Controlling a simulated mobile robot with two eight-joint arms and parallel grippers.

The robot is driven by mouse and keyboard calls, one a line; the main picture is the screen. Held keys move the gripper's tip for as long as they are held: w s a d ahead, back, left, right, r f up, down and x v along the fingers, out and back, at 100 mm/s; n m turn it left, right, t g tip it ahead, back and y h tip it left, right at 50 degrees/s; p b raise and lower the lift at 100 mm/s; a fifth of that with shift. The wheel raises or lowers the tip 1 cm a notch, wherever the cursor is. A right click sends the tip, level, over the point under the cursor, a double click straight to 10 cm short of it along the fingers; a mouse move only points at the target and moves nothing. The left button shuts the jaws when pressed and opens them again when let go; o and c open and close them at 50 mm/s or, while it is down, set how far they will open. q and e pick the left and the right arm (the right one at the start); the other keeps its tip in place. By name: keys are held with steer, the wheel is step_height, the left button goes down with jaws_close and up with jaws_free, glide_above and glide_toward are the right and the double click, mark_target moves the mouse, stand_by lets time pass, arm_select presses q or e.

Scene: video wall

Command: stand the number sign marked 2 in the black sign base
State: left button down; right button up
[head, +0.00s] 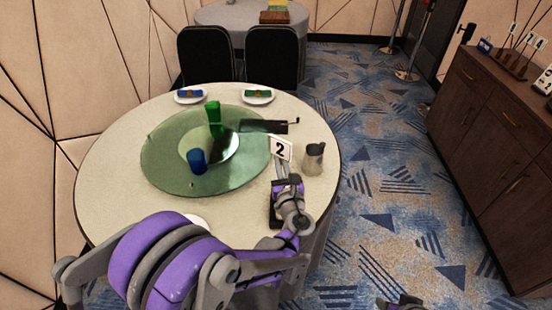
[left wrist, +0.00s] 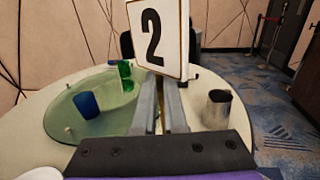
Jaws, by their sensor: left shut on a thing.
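The number sign marked 2 (head: 281,148) is a white plate with a black digit, tilted a little, above the right part of the round table. It also shows large in the left wrist view (left wrist: 158,35). My left gripper (head: 281,172) is shut on the sign's lower part, with the plate above the fingertips. A flat black object (head: 262,126) lies beyond the sign at the table's right side; I cannot tell if it is the sign base. A grey part at the bottom edge, perhaps my right gripper (head: 402,302), is mostly cut off.
A grey jug (head: 313,158) stands close right of the sign. The green glass turntable (head: 160,165) carries a blue cup (head: 197,161) and a green item (head: 214,118). Two plates lie at the far edge. A sideboard (head: 490,110) with more signs stands right.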

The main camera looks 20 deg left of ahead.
mark_target(279, 148)
arm_select(q)
steer(key=r+n+y+b, duration=0.1)
steer(key=s+r+n+g+y, duration=0.1)
steer(key=r, duration=0.1)
steer(key=s+d+r+g+y+b, duration=0.1)
steer(key=shift+s+d+r+n+b, duration=0.1)
steer(key=shift+s+r+n+b, duration=0.05)
steer(key=shift+r+n+b, duration=0.2)
steer(key=shift+d+r+g+y, duration=0.1)
steer(key=shift+r+g+y, duration=0.2)
steer(key=shift+y, duration=0.1)
step_height(279, 148, down, 12)
steer(key=b, duration=0.9)
steer(key=shift+f, duration=0.2)
arm_select(e)
steer(key=s+f, duration=0.3)
steer(key=f, duration=1.1)
steer(key=shift+a+g, duration=0.35)
steer(key=shift+g, duration=0.05)
arm_select(q)
steer(key=shift+f, duration=0.2)
arm_select(e)
steer(key=shift+f, duration=0.2)
